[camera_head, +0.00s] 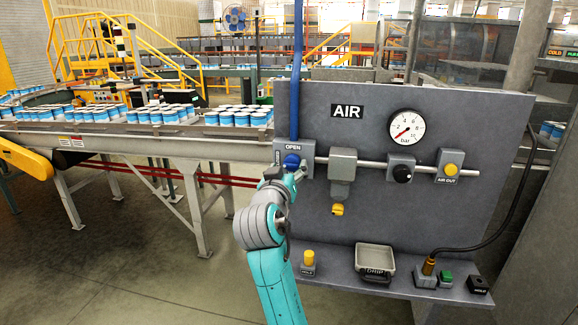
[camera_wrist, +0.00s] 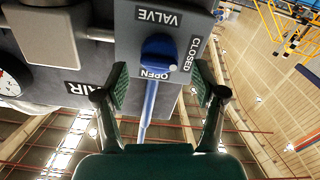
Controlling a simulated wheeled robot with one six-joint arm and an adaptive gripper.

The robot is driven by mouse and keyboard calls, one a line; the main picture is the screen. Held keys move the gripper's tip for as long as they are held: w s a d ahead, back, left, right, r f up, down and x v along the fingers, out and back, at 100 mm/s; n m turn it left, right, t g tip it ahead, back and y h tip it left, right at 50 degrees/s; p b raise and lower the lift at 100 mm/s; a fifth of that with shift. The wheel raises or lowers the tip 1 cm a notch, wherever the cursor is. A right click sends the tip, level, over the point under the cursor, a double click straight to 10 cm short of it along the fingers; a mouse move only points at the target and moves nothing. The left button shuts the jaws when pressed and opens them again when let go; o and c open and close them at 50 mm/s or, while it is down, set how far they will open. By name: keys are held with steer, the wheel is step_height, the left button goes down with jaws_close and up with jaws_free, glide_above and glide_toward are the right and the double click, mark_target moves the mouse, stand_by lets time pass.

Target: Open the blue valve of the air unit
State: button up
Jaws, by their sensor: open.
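The blue valve (camera_head: 292,161) is a round knob on a grey block at the left of the AIR panel (camera_head: 345,205). In the wrist view the blue knob (camera_wrist: 158,52) sits between labels reading VALVE, CLOSED and OPEN. Which label the knob points to is hard to tell. My gripper (camera_wrist: 160,80) is open, with one finger on each side of the knob's line and a gap to both. In the head view my gripper (camera_head: 287,174) is at the valve block and partly covers it. The pressure gauge (camera_head: 406,127) has its red needle at the low end.
A blue pipe (camera_head: 297,70) rises from the valve block. Right of it are a grey filter unit (camera_head: 342,165), a black knob (camera_head: 402,173) and a yellow AIR OUT fitting (camera_head: 451,169). A drip tray (camera_head: 375,259) sits on the ledge. A can conveyor (camera_head: 110,130) stands left.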

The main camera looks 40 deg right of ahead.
mark_target(292, 164)
steer(key=shift+x, duration=1.2)
steer(key=c, duration=1.1)
steer(key=shift+c, duration=0.2)
